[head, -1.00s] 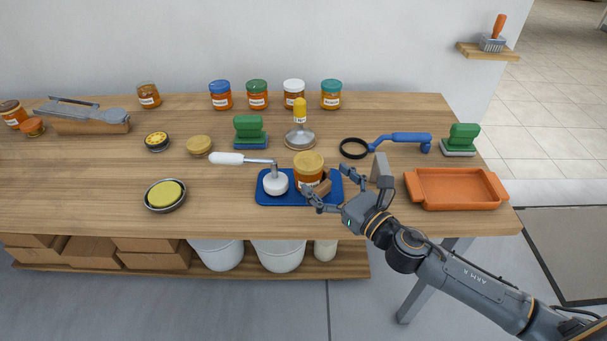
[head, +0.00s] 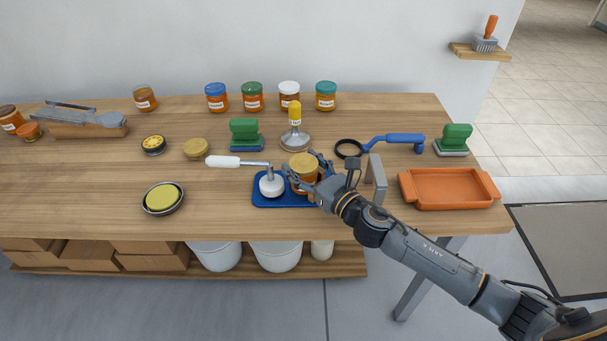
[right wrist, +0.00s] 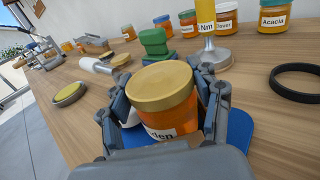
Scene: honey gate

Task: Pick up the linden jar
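The linden jar (head: 303,165) has a gold lid and amber contents and stands upright on the blue tray (head: 262,201). In the right wrist view the jar (right wrist: 163,100) shows a white label ending in "den". My right gripper (head: 301,166) is around the jar, with one finger on each side. In the right wrist view a narrow gap shows between the left finger and the jar, so the gripper looks open; contact at the right finger is unclear. My left gripper is not in view.
A metal stand with a yellow top (head: 295,138) is just behind. A grey upright plate (head: 376,178) and orange tray (head: 450,188) are to the right. Several other jars stand along the back.

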